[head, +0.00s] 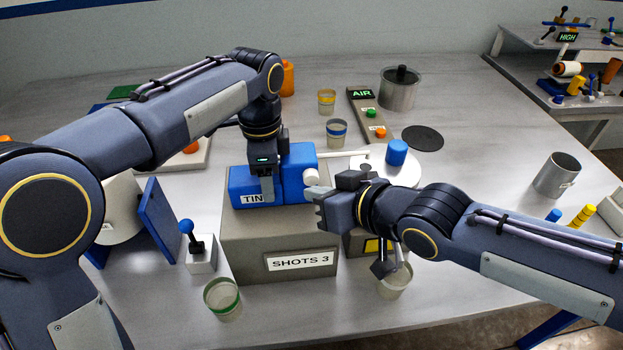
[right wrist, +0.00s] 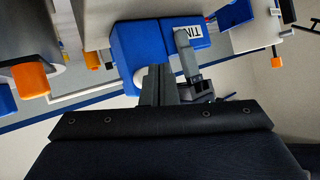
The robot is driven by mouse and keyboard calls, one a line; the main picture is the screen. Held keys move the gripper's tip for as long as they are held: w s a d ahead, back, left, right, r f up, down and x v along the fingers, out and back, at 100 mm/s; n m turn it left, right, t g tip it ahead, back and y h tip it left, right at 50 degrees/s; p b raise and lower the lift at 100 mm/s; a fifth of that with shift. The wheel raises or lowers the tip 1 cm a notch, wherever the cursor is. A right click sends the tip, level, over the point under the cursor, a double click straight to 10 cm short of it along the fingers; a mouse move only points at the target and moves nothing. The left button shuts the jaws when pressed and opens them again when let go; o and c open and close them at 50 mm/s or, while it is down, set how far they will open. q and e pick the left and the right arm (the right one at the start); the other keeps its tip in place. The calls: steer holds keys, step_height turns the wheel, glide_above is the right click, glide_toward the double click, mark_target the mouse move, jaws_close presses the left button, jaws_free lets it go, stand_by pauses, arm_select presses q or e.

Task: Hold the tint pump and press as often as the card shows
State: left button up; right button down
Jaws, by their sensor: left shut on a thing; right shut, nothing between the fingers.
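The blue tint pump (head: 298,164) sits on a grey block (head: 290,235); its label reads "TIN", the rest covered. The card (head: 300,261) on the block's front reads "SHOTS 3". My left gripper (head: 266,190) is shut on the pump from above. My right gripper (head: 316,194) is shut and empty, close to the white knob (head: 311,176) on the pump's right side; I cannot tell whether they touch. In the right wrist view my right fingers (right wrist: 158,80) point toward the blue pump (right wrist: 128,42), with my left gripper (right wrist: 188,55) on it.
A green-banded cup (head: 222,298) and a blue-ball lever (head: 200,245) stand front left. A clear cup (head: 394,284) stands below my right arm. Behind are a blue-banded cup (head: 336,133), an AIR button panel (head: 364,113) and a lidded pot (head: 400,92). The table's right side has free room.

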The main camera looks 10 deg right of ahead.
steer(key=shift+w, duration=0.3)
steer(key=shift+w, duration=0.6)
stand_by(0.5)
steer(key=shift+s, duration=1.05)
steer(key=s, duration=0.5)
steer(key=shift+w, duration=0.1)
stand_by(0.6)
steer(key=shift+w, duration=2.2)
